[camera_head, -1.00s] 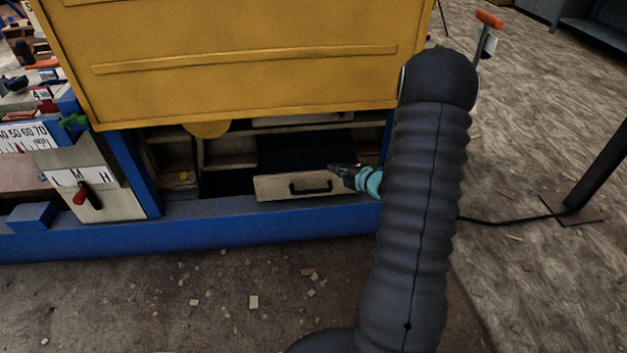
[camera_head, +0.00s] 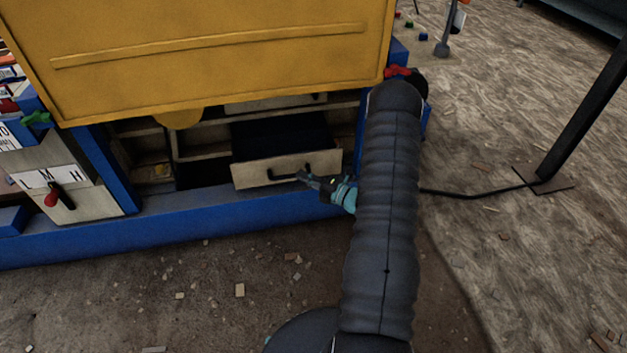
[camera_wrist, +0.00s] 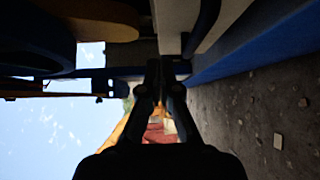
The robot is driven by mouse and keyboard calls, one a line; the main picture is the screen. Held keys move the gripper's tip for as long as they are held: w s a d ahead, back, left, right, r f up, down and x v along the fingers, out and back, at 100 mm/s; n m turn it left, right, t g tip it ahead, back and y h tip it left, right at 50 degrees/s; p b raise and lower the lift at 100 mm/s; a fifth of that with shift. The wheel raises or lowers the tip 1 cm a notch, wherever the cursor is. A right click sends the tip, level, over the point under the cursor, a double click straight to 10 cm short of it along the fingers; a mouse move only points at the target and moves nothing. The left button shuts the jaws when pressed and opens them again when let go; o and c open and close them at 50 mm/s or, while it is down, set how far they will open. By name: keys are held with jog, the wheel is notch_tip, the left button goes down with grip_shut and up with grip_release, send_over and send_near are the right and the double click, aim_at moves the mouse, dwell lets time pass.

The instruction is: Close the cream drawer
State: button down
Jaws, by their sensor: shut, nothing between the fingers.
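The cream drawer (camera_head: 262,172) stands pulled out of the cabinet under the yellow panel, in the middle of the head view. Its front has a black bar handle (camera_head: 289,171), and its inside looks dark. My gripper (camera_head: 304,177) is shut and empty, just in front of the drawer front near the right end of the handle. I cannot tell whether it touches. In the wrist view my shut fingers (camera_wrist: 165,68) point up the picture, with a pale drawer surface and a dark handle bar (camera_wrist: 203,28) to their upper right.
A large yellow panel (camera_head: 200,60) hangs over the cabinet. A blue beam (camera_head: 170,218) runs along its base below the drawer. A blue post stands right of the drawer, beside my arm. A lever with L, M, H marks (camera_head: 55,192) is at left. The floor in front holds only small debris.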

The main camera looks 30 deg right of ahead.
aim_at(283, 159)
jog(key=w, duration=0.4)
jog(key=w+a, duration=0.1)
jog(key=w, duration=0.1)
jog(key=shift+w+d, duration=0.15)
jog(key=shift+w, duration=0.45)
